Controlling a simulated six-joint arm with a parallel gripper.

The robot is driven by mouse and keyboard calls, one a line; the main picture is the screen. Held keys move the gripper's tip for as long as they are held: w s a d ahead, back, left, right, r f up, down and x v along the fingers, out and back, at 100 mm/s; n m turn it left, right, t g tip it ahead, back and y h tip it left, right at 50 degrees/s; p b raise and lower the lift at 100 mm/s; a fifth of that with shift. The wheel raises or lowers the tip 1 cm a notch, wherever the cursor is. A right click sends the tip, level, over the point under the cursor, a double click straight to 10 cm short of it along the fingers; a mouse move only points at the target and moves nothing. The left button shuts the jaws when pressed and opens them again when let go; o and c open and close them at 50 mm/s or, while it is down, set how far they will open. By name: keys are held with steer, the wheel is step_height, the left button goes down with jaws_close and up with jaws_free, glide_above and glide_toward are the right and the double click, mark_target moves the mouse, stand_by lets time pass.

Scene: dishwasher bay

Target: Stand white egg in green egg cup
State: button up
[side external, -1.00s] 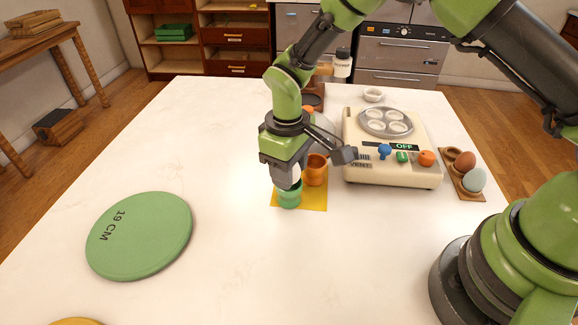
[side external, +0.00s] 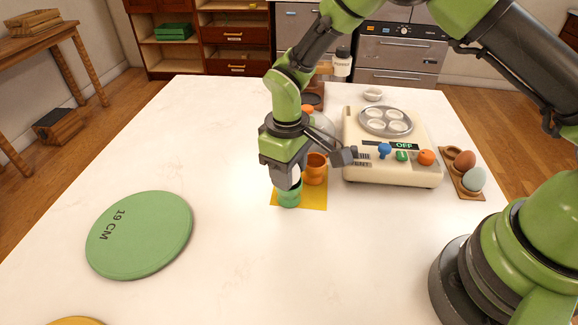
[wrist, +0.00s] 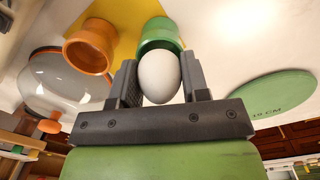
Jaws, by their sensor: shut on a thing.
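The white egg (wrist: 159,76) is between the two fingers of my gripper (wrist: 160,84) in the wrist view. My gripper (side external: 288,182) is shut on it. The green egg cup (side external: 289,198) stands on the yellow mat (side external: 314,201) right below the gripper in the side view. In the wrist view the cup's rim (wrist: 160,29) shows just beyond the egg. The egg is mostly hidden by the fingers in the side view, with a little white above the cup. I cannot tell whether the egg touches the cup.
An orange egg cup (side external: 316,169) stands on the mat close beside. The cream egg cooker (side external: 392,172) is to the right, then a wooden egg holder (side external: 470,190) with a brown egg and a pale blue egg. A green disc (side external: 139,236) lies front left.

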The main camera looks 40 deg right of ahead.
steer(key=shift+f, duration=0.3)
stand_by(0.4)
steer(key=o, duration=1)
steer(key=shift+r, duration=4)
